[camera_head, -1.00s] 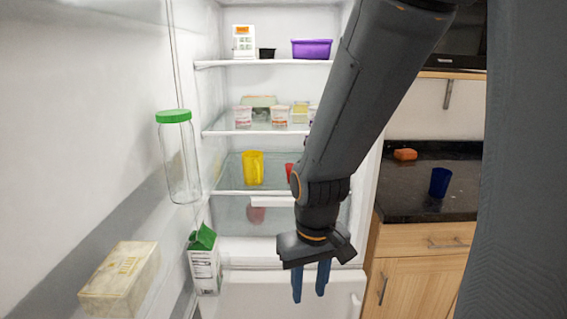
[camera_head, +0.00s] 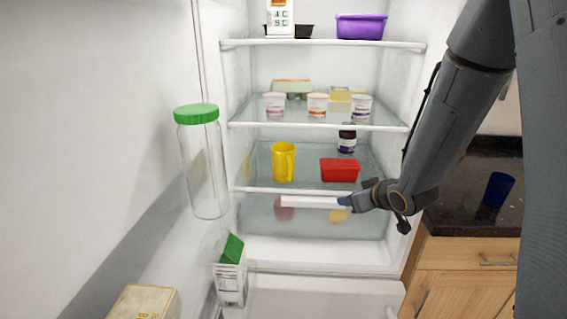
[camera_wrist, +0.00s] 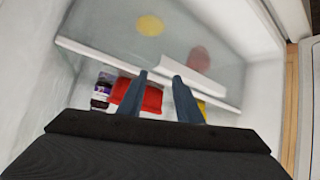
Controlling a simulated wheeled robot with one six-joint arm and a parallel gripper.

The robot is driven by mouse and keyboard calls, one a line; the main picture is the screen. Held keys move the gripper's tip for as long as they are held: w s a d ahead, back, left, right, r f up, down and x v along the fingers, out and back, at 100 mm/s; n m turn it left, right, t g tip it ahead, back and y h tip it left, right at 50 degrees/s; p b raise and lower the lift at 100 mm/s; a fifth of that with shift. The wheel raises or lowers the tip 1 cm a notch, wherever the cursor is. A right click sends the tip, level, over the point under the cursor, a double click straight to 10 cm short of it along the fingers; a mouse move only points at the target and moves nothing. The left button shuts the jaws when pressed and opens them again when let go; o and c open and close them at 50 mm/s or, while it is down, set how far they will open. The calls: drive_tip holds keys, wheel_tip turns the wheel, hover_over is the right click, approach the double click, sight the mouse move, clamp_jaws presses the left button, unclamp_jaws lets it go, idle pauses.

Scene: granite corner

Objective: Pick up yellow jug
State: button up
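The yellow jug (camera_head: 284,162) stands upright on the fridge's middle glass shelf, its handle facing right. In the wrist view, a bit of yellow that looks like the jug (camera_wrist: 202,106) shows beside the right finger, mostly hidden. My gripper (camera_head: 345,202) is in front of the shelf's edge, right of and lower than the jug, and apart from it. In the wrist view the two blue fingers of my gripper (camera_wrist: 160,75) are apart with nothing between them.
A red container (camera_head: 340,170) stands right of the jug, with a dark jar (camera_head: 347,140) behind it. Small cups (camera_head: 317,105) stand on the shelf above. A green-lidded glass jar (camera_head: 203,165) and a carton (camera_head: 231,278) are at the left, by the door.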

drive_tip(key=w+a+r+n+t+y, duration=0.1)
drive_tip(key=w+a+r+n+y, duration=0.15)
drive_tip(key=a+y, duration=0.35)
drive_tip(key=n+y+p, duration=0.2)
drive_tip(key=y, duration=0.3)
approach(285, 166)
drive_tip(key=shift+w+a+f+p, duration=0.15)
drive_tip(key=shift+a+p, duration=0.15)
drive_tip(key=shift+a, duration=0.4)
drive_tip(key=shift+w+a+r+p, duration=0.15)
drive_tip(key=shift+a+p, duration=0.2)
drive_tip(key=shift+a, duration=0.35)
drive_tip(key=shift+w+a+f+p, duration=0.15)
drive_tip(key=shift+a+p, duration=0.15)
drive_tip(key=shift+a, duration=0.35)
clamp_jaws()
